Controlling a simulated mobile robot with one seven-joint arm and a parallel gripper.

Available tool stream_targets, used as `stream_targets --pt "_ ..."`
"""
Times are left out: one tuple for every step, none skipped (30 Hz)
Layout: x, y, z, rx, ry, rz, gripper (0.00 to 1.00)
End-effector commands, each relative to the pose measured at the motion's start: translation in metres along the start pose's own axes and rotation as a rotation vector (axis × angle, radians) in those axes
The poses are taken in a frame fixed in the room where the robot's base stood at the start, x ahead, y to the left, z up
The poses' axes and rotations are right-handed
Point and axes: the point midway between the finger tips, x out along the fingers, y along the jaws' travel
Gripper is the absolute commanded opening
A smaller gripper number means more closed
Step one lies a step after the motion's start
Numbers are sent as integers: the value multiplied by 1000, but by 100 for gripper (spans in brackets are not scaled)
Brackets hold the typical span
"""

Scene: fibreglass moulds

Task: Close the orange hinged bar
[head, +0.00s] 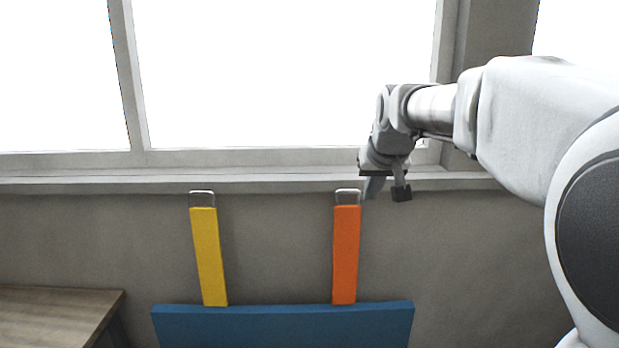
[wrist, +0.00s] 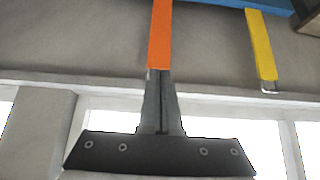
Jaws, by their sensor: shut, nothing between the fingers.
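The orange hinged bar (head: 346,255) stands nearly upright at the back of the blue panel (head: 285,324), with a metal loop (head: 347,192) at its top end. My gripper (head: 371,190) is just right of that loop in the head view, with its fingers pointing down. In the wrist view the orange bar (wrist: 160,38) runs up from the tips of my gripper (wrist: 160,76). The two fingers are together and hold nothing. They hide most of the loop there. I cannot tell whether they touch the bar.
A yellow bar (head: 208,257) with its own metal loop stands upright left of the orange one. A wooden table (head: 50,318) is at the lower left. The grey wall (head: 275,240) and window sill (head: 250,184) are behind. The space between the bars is clear.

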Motion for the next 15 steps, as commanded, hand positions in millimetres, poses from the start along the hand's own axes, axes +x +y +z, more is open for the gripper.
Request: stream_targets --pt "10 0 -21 0 6 0 0" --pt "16 0 -32 0 12 0 0" --pt "25 0 -45 0 20 0 0" --pt "32 1 -55 0 27 0 0" --pt "38 1 -64 1 34 0 0" --pt "48 1 -77 1 43 0 0" --pt "55 1 -85 1 50 0 0" --pt "62 1 -94 1 56 1 0" --pt "72 2 -104 1 64 1 0" --pt "80 2 -112 1 70 1 0" --pt "87 2 -119 1 77 1 0" --pt "97 2 -128 1 85 1 0" --pt "104 2 -134 1 91 1 0" --pt "111 2 -139 1 97 1 0" --pt "119 3 -145 1 103 1 0"
